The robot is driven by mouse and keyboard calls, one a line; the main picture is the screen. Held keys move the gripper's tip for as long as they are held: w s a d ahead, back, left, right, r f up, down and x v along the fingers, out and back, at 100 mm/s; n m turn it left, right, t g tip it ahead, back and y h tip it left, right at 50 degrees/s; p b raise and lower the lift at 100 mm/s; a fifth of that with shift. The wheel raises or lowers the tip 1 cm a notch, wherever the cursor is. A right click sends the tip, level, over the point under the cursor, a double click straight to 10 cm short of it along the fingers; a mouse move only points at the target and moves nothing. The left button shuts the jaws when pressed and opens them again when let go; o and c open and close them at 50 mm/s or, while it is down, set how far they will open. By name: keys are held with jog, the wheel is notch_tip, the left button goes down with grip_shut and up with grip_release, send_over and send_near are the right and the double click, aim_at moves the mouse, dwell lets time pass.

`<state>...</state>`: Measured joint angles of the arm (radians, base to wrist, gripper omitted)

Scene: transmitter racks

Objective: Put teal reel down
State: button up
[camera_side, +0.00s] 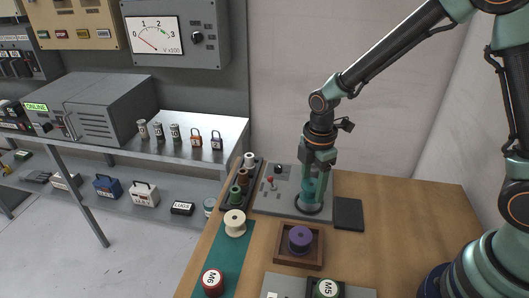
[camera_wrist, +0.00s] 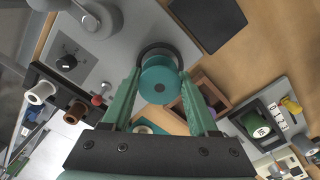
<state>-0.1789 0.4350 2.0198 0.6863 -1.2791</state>
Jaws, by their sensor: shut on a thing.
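The teal reel (camera_side: 313,189) is between the fingers of my gripper (camera_side: 317,168), which is shut on it. In the side view it is upright, low over a dark round ring (camera_side: 311,208) on the grey panel (camera_side: 271,201). I cannot tell whether it touches the ring or panel. In the wrist view the teal reel (camera_wrist: 160,86) shows between the two green fingers of my gripper (camera_wrist: 161,78), with the dark ring curving around its far side.
A black pad (camera_side: 348,214) lies right of the panel. A wooden tray (camera_side: 276,257) with a purple reel (camera_side: 300,238) is in front. A cream reel (camera_side: 235,223) and a dark rack (camera_side: 226,202) of reels stand left. The bench's right side is clear.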

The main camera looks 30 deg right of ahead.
jog(key=shift+f, duration=1)
jog(key=shift+f, duration=0.1)
jog(key=o, duration=1.3)
jog(key=shift+o, duration=0.2)
